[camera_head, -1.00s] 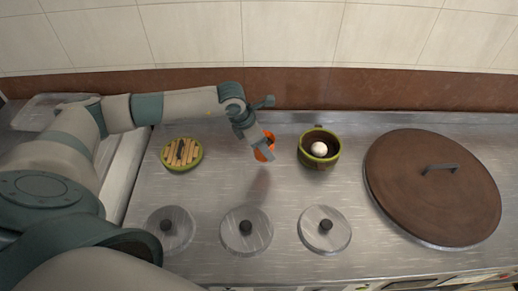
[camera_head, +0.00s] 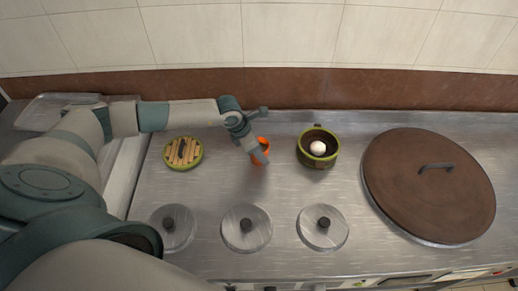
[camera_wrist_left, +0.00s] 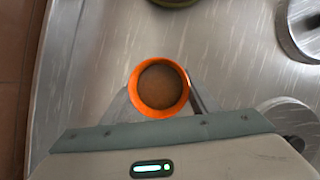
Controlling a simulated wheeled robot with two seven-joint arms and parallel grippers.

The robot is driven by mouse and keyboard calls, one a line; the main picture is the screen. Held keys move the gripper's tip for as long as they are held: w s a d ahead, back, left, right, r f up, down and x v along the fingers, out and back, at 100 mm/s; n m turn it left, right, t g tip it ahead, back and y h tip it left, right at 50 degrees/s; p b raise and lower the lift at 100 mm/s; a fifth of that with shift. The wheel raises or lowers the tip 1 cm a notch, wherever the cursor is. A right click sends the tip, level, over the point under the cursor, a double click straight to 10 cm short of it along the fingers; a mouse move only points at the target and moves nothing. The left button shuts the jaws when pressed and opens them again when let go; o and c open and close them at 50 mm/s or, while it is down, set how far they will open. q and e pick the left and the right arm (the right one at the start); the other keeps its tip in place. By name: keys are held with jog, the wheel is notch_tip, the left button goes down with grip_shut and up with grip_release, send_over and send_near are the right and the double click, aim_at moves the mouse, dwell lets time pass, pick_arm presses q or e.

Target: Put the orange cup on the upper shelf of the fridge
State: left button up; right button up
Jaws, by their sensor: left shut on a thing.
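The orange cup (camera_head: 264,146) is above the steel counter, left of the green pot, partly hidden by my left gripper (camera_head: 258,157) in the head view. The left wrist view shows the cup (camera_wrist_left: 159,88) from above, upright, with an orange rim and a brown inside. The left gripper's fingers (camera_wrist_left: 160,100) lie on both sides of it and are shut on it. My right gripper is not in view. No fridge or shelf shows in either view.
A green pot (camera_head: 329,161) holding a white ball stands right of the cup. A green-rimmed dish with wooden slats (camera_head: 183,153) is to the left. Several steel lids (camera_head: 246,228) lie in front. A large brown lid (camera_head: 425,200) fills the right side. A brown backsplash (camera_head: 330,90) runs behind.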

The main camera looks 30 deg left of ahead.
pick_arm(q)
jog(key=shift+f, duration=0.15)
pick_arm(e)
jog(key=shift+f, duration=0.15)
pick_arm(q)
jog(key=o, duration=1.2)
jog(key=b+v, duration=0.2)
jog(key=v, duration=0.6)
jog(key=shift+r, duration=0.25)
jog(key=b+v, duration=0.1)
jog(key=v, duration=0.2)
jog(key=shift+s+r, duration=0.1)
jog(key=shift+r, duration=0.25)
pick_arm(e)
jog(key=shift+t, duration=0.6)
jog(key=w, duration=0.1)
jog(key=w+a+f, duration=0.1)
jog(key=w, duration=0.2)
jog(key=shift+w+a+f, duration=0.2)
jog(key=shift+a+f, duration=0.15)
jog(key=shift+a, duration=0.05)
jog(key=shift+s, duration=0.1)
